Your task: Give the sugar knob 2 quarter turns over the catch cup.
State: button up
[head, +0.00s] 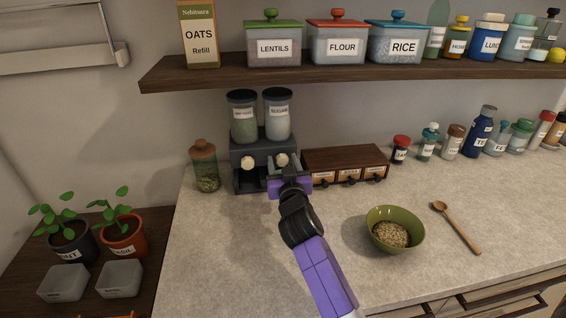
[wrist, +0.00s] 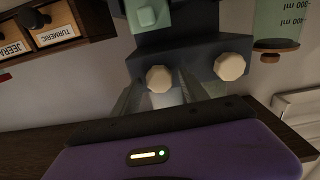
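The dispenser (head: 262,148) stands at the back of the counter with two canisters on top. The right canister (head: 278,118) reads SUGAR; the left one holds green stuff. The sugar knob (head: 281,159) is cream and faceted; it shows in the upside-down wrist view (wrist: 159,79), left of the other knob (wrist: 229,66). My gripper (head: 286,170) is in front of the sugar knob. Its fingers stand apart on either side of that knob's line, with gaps showing. A pale green piece (wrist: 147,16) below the knob may be the catch cup; in the head view my gripper hides that spot.
A small wooden drawer box (head: 345,161) stands close right of the dispenser. A corked jar (head: 204,166) is close on its left. A green bowl of grain (head: 395,214) and a wooden spoon (head: 456,227) lie to the right. The front left counter is clear.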

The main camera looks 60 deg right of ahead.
grip_shut()
jog(key=shift+n, duration=0.4)
jog(key=n+p, duration=0.1)
jog(key=n, duration=0.3)
jog(key=shift+a, duration=0.1)
jog(key=n+p, duration=0.1)
jog(key=n, duration=0.3)
jog(key=shift+w+n, duration=0.1)
jog(key=shift+n, duration=0.2)
jog(key=n+p, duration=0.2)
jog(key=n, duration=0.2)
jog(key=shift+f+n+p, duration=0.2)
jog(key=shift+n+p, duration=0.5)
jog(key=shift+n, duration=1.4)
jog(key=shift+a, duration=0.1)
